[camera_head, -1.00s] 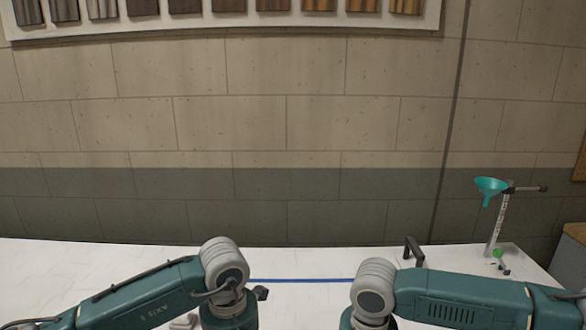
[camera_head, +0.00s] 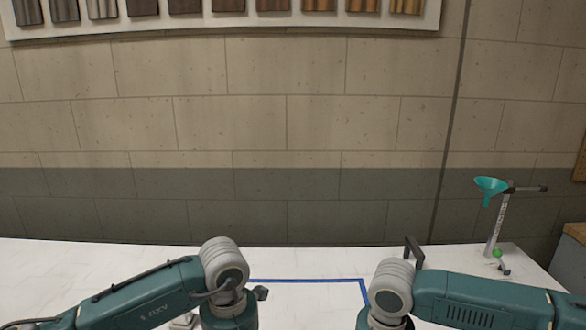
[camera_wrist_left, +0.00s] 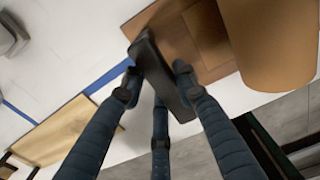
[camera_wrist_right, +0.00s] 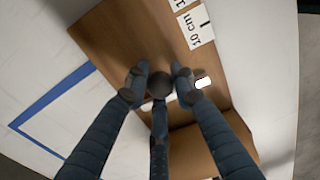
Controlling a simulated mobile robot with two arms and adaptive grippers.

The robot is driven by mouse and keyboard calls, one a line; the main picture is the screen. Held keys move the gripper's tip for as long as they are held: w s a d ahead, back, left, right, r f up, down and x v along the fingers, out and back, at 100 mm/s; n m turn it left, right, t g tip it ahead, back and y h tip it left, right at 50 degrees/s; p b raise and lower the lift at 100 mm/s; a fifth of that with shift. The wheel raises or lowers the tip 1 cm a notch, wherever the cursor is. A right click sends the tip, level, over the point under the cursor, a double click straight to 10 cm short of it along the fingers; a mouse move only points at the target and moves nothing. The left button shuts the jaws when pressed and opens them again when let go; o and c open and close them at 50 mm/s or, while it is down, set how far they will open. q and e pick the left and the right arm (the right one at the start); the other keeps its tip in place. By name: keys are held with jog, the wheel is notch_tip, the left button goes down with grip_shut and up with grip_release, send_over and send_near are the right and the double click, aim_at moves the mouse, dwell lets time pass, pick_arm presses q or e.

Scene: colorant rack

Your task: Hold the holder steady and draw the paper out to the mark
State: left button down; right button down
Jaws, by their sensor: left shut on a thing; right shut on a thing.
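In the left wrist view my left gripper (camera_wrist_left: 157,76) is shut on a dark bar-like handle (camera_wrist_left: 171,98) beside the brown wooden holder base (camera_wrist_left: 200,50). A large tan paper roll (camera_wrist_left: 268,42) stands on that side. The knob is over a brown wooden surface (camera_wrist_right: 130,40).
Blue tape (camera_head: 310,281) marks the white table (camera_head: 100,255). A teal funnel (camera_head: 490,187) on a stand is at the back right, with small items at its foot. A black handle-like object (camera_head: 413,250) stands behind my right arm.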

pick_arm(q)
jog(key=shift+a, duration=0.15)
pick_arm(e)
jog(key=shift+s+d+f, duration=0.2)
jog(key=shift+s+d, duration=0.1)
jog(key=shift+d, duration=0.25)
pick_arm(q)
jog(key=shift+w, duration=0.1)
pick_arm(e)
jog(key=shift+d, duration=0.15)
